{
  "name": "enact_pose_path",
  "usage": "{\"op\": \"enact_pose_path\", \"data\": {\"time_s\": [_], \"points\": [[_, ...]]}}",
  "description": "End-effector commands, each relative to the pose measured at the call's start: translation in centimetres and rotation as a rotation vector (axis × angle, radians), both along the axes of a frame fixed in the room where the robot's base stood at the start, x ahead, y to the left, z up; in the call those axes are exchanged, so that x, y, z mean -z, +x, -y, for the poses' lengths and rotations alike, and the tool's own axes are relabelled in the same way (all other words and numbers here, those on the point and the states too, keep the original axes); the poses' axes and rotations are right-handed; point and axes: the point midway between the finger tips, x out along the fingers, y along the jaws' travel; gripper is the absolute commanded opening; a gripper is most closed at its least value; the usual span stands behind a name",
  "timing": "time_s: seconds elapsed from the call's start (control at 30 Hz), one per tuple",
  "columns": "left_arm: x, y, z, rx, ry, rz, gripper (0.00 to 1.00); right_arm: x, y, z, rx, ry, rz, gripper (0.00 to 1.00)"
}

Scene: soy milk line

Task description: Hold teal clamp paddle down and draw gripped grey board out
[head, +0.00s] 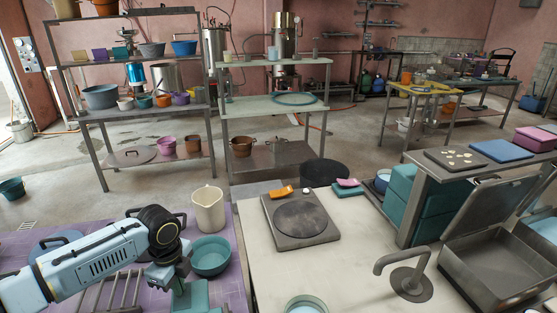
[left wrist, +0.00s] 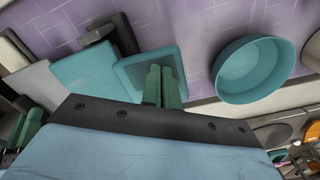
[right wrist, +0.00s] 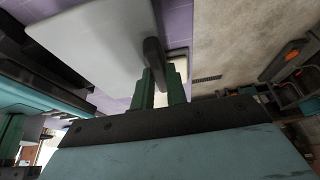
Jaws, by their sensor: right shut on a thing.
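The teal clamp paddle (left wrist: 135,68) is a flat square plate in the left wrist view. My left gripper (left wrist: 161,70) has its green fingers close together, with their tips over the paddle; contact is hard to tell. In the head view my left gripper (head: 166,277) is low at the front left, beside teal parts (head: 192,297). The pale grey board (right wrist: 95,40) fills the upper left of the right wrist view. My right gripper (right wrist: 158,75) is shut on the dark grip (right wrist: 153,52) at the board's edge. The head view does not show my right gripper.
A teal bowl (head: 211,256) and a cream jug (head: 208,209) stand on the purple-tiled surface close to my left gripper. The bowl also shows in the left wrist view (left wrist: 252,70). A pale counter (head: 335,265) with a grey hotplate (head: 300,219) and tap (head: 407,275) lies to the right.

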Motion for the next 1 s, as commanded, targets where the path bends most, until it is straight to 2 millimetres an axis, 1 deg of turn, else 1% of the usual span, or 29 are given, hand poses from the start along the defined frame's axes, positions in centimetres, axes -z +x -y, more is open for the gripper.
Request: {"op": "enact_pose_path", "data": {"time_s": [0.03, 0.6, 0.77, 1.0], "points": [[0.3, -0.3, 0.0, 0.001, 0.002, -0.008, 0.0, -0.4, 0.0, -0.1, -0.001, 0.005, 0.002, 0.0], [0.3, -0.2, -0.1, 0.0, 0.003, -0.007, 0.0, -3.8, -0.7, 0.1, -0.001, 0.004, 0.002, 0.0], [0.3, -0.2, -0.1, 0.0, 0.003, -0.007, 0.0, -4.2, -0.8, 0.2, -0.001, 0.004, 0.002, 0.0], [0.3, -0.2, -0.1, 0.0, 0.003, -0.006, 0.0, -4.2, -0.8, 0.2, -0.001, 0.003, 0.002, 0.0]]}}
